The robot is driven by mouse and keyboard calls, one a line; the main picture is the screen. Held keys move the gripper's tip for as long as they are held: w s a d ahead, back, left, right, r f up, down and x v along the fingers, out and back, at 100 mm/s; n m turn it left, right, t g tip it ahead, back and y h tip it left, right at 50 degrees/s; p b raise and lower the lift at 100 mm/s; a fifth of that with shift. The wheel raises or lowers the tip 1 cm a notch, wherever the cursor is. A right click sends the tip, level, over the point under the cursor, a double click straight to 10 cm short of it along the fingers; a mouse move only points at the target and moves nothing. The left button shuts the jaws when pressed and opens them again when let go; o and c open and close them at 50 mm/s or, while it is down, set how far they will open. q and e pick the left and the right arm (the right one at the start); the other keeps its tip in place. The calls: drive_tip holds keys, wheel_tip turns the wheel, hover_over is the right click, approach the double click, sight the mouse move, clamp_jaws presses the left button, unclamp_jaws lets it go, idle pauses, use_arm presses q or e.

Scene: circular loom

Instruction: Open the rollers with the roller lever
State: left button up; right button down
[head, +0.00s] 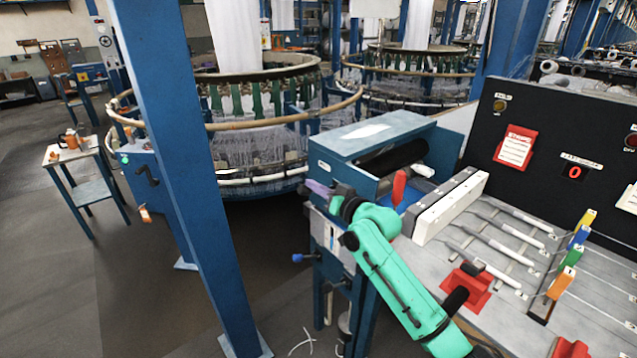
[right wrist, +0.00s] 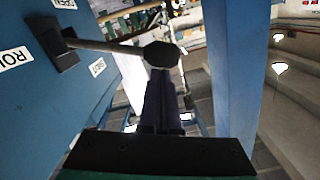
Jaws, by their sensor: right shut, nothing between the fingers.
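The roller lever (right wrist: 105,46) shows in the right wrist view as a metal rod from a black mount on a blue panel, ending in a dark knob (right wrist: 162,54). The "OPEN" label (right wrist: 65,3) and "SHUT" label (right wrist: 97,67) are on the panel beside it. My right gripper (right wrist: 160,82) is shut and empty, its fingertips lined up with the knob; whether they touch I cannot tell. In the head view my right gripper (head: 319,188) is at the left side of the blue roller housing (head: 375,133), with a black roller (head: 397,157) inside. The lever is not distinguishable there.
A blue post (head: 180,150) stands left of the housing. A red handle (head: 398,187) and white block (head: 450,207) are by the roller. A blue knob (head: 297,257) sticks out below my gripper. Circular looms (head: 260,120) stand behind. Floor at left is mostly clear.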

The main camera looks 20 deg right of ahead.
drive_tip(key=shift+s+a+f+n+b, duration=0.1)
drive_tip(key=shift+a+f+n+b, duration=0.15)
drive_tip(key=shift+f, duration=0.2)
drive_tip(key=shift+s+a+f+n+b, duration=0.15)
drive_tip(key=shift+f+n, duration=0.1)
drive_tip(key=shift+f, duration=0.2)
use_arm(q)
wheel_tip(320, 180, down, 9)
drive_tip(key=b, duration=0.7)
drive_tip(key=shift+a+b, duration=0.2)
drive_tip(key=shift+b, duration=0.2)
use_arm(e)
wheel_tip(320, 180, down, 10)
drive_tip(key=a+n, duration=0.1)
drive_tip(key=n, duration=0.8)
drive_tip(key=shift+h, duration=0.4)
use_arm(q)
drive_tip(key=shift+s, duration=0.1)
use_arm(e)
drive_tip(key=shift+s, duration=0.1)
use_arm(q)
drive_tip(key=shift+r, duration=0.1)
use_arm(e)
drive_tip(key=shift+r, duration=0.1)
